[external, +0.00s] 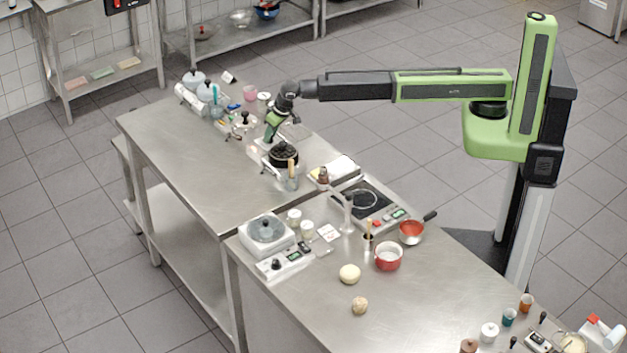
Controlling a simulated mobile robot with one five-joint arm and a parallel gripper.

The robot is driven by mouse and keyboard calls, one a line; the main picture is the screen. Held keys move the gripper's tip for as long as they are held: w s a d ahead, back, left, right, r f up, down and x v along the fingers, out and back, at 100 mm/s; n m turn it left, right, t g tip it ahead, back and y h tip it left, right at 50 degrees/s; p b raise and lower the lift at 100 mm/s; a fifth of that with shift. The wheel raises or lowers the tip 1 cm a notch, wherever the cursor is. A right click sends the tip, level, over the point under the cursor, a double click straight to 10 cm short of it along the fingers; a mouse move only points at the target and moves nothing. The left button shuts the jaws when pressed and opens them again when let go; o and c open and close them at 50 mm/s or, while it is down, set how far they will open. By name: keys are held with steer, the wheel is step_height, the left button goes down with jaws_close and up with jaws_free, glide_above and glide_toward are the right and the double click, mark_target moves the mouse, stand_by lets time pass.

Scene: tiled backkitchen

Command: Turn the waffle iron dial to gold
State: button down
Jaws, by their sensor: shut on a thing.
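The waffle iron, which looks like the round black appliance (284,154), stands on the far steel table. My gripper (268,138) is at the end of my outstretched arm, pointing down just behind and left of the black round part. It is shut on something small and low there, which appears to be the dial. The dial itself is hidden by my gripper and too small to make out, so its setting cannot be read.
Bottles and canisters (196,80) crowd the table's far end. A glass jar (289,180) stands close in front of the iron. The far table's left side is clear.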

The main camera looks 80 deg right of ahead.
steer(key=shift+s, duration=0.1)
steer(key=c, duration=1.1)
jaws_free()
steer(key=p+v, duration=1.6)
steer(key=v, duration=0.1)
steer(key=shift+r, duration=0.15)
